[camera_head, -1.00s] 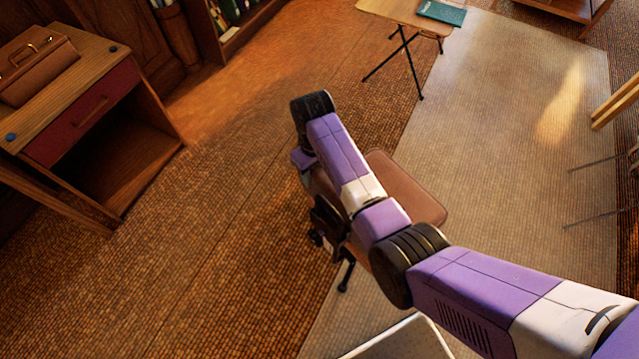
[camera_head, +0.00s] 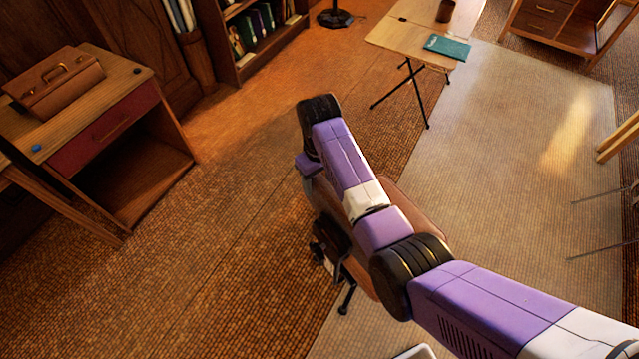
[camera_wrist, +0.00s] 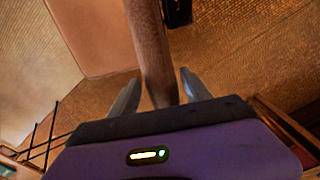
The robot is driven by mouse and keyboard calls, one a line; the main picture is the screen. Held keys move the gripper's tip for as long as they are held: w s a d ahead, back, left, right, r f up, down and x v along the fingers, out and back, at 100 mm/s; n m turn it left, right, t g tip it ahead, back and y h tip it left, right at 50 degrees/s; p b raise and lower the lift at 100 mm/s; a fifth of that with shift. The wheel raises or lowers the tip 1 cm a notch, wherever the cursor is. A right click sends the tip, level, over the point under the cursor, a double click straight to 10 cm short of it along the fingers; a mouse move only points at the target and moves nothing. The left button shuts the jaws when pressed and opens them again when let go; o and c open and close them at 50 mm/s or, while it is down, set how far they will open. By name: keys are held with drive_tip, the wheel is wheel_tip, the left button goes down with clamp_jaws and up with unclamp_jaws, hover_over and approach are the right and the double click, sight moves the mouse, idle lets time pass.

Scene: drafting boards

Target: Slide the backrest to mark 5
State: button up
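In the head view a chair with a brown padded seat (camera_head: 415,212) stands on the floor, largely hidden behind my purple and white arm. In the wrist view the same seat (camera_wrist: 95,35) fills the upper left. A brown upright bar (camera_wrist: 152,50), probably the backrest seen edge-on, runs down between the fingers of my gripper (camera_wrist: 160,80). The fingers are apart, one on each side of the bar, with a narrow gap seeming to show beside it. In the head view the fingers cannot be made out. No numbered marks are readable.
A wooden desk (camera_head: 120,77) with a briefcase (camera_head: 55,88) stands at the left. A bookcase (camera_head: 240,70) is behind. A folding table (camera_head: 400,38) holds a teal book (camera_head: 447,47) and a mug (camera_head: 446,11).

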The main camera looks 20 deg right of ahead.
drive_tip(key=shift+o, duration=0.2)
drive_tip(key=shift+s+f, duration=0.15)
drive_tip(key=shift+f, duration=0.15)
drive_tip(key=shift+r+b, duration=0.4)
drive_tip(key=shift+r, duration=3.55)
